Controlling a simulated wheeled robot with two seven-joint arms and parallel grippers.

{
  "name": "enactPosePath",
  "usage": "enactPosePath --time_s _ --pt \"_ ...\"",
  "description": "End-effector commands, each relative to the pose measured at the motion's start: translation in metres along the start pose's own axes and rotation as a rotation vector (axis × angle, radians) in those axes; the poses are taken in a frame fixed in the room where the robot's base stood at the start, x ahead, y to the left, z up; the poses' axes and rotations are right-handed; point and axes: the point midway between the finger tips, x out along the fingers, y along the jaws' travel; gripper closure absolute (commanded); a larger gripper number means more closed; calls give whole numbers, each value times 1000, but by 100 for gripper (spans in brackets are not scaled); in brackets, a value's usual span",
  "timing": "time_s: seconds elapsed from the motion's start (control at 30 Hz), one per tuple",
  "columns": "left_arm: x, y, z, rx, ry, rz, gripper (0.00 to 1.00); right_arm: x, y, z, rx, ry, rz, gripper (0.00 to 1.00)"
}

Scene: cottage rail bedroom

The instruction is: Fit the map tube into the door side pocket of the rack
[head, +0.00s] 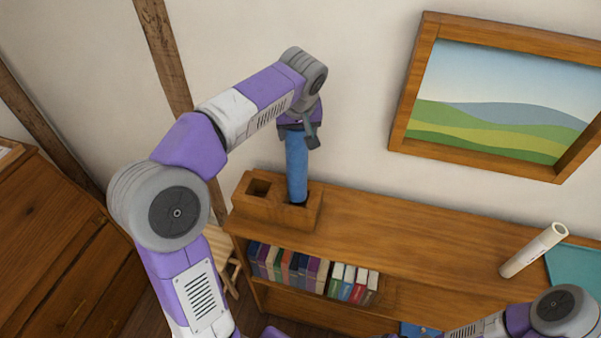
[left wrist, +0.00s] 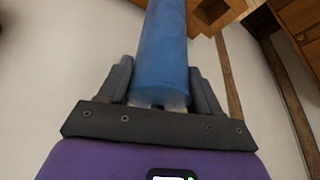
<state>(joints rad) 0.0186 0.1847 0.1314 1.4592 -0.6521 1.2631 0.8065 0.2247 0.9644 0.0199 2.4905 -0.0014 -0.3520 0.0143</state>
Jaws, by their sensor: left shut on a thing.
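A blue tube (head: 297,165) stands nearly upright over the wooden rack (head: 262,210), which sits at the left end of the shelf top. My left gripper (head: 298,133) is shut on the tube's upper end. The tube's lower end is at the right-hand pocket and looks to be inside its mouth; how deep cannot be seen. The left-hand pocket (head: 259,188) is empty. The left wrist view shows the tube (left wrist: 162,45) between both fingers of the left gripper (left wrist: 160,88), with part of the rack (left wrist: 215,14) beyond. My right gripper is out of view.
A white tube (head: 533,250) lies on the shelf top (head: 420,240) at the right, by a teal mat (head: 580,270). Books (head: 300,272) fill part of the shelf below. A framed landscape (head: 500,95) hangs on the wall. The shelf top's middle is clear.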

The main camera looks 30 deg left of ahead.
Motion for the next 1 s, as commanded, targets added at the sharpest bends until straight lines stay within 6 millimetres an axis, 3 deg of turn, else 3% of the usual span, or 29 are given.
enactPosePath --time_s 0.1,0.33,0.53,0.9,0.93,1.0 --pt "20 0 8 0 1 0 100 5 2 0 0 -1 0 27" --pt "37 0 15 0 1 1 100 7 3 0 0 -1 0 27" --pt "62 0 26 1 1 0 100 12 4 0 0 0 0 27" --pt "67 1 28 0 3 2 100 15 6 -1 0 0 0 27" --pt "68 0 28 0 1 2 34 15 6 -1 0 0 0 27" --pt "67 0 28 0 1 1 24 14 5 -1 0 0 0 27"
